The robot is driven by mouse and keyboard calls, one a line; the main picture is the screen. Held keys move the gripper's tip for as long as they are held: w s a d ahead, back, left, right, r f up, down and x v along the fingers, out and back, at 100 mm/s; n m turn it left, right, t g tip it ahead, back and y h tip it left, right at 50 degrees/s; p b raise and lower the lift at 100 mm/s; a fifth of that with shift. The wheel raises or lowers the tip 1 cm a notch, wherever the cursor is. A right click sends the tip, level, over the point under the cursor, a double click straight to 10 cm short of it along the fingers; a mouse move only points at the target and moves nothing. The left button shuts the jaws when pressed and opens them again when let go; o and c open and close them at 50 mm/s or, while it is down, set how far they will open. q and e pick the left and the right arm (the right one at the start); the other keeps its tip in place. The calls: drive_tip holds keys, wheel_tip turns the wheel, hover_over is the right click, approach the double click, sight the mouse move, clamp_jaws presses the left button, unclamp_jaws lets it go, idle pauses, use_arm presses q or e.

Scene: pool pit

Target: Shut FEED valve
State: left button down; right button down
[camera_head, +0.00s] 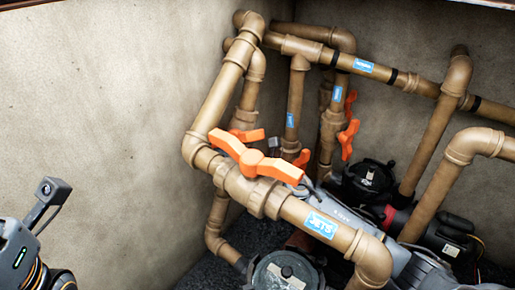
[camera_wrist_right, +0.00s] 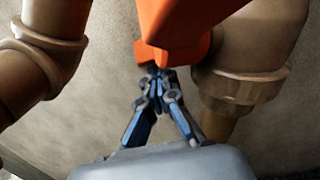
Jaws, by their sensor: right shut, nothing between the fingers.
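A large orange valve handle (camera_head: 255,158) sits on the nearest tan pipe, whose blue label (camera_head: 321,225) seems to read JETS. Behind it are a small orange handle (camera_head: 302,159) low on a vertical pipe and another orange handle (camera_head: 347,138) farther right. I cannot read FEED on any label. In the wrist view my right gripper (camera_wrist_right: 155,76) is shut and empty, its tips close under an orange handle (camera_wrist_right: 172,28); I cannot tell whether they touch. In the head view my right arm reaches in behind the near pipe, which hides most of the gripper.
Tan pipes crowd the corner, with blue labels on the upper pipe (camera_head: 363,66) and a vertical one (camera_head: 291,119). Pumps with round lids (camera_head: 287,272) stand below. The bare wall (camera_head: 90,110) at left leaves free room. Pipes flank my right gripper closely.

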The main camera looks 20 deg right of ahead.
drive_tip(key=shift+w+a+r, duration=0.2)
drive_tip(key=shift+w+a, duration=0.05)
drive_tip(key=shift+a, duration=0.1)
idle(0.3)
idle(0.9)
drive_tip(key=v, duration=1.2)
